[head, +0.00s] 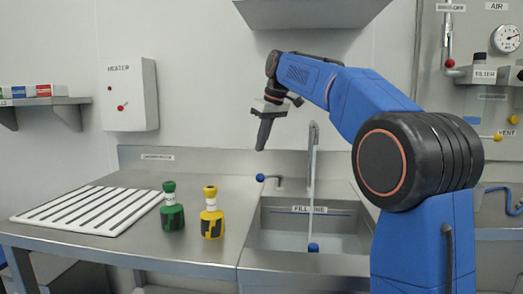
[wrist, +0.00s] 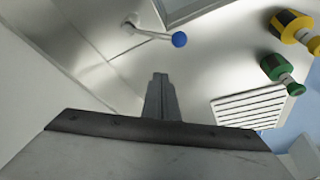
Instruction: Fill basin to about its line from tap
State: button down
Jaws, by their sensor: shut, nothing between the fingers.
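The steel basin (head: 275,237) is sunk into the counter at centre right in the head view. A blue line labelled FILL LINE (head: 310,210) runs along its back wall. I cannot tell whether it holds water. The tall tap (head: 313,140) stands behind it. A lever with a blue ball (head: 260,178) is left of the tap; its ball also shows in the wrist view (wrist: 180,40). Another blue ball (head: 313,247) is at the basin's front. My gripper (head: 261,148) is shut and empty, pointing down above the lever, apart from it. Its fingers show in the wrist view (wrist: 160,76).
A green bottle (head: 172,212) and a yellow bottle (head: 211,218) stand on the counter left of the basin. A white slatted rack (head: 85,210) lies farther left. A heater box (head: 130,95) is on the wall. A steel hood (head: 305,12) hangs above my arm.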

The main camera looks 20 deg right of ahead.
notch_tip(320, 180, down, 9)
jog(key=shift+s+d+r, duration=0.15)
jog(key=shift+s+d, duration=0.15)
jog(key=shift+s, duration=0.15)
dwell(0.4)
jog(key=shift+s+d, duration=0.4)
jog(key=shift+s, duration=0.2)
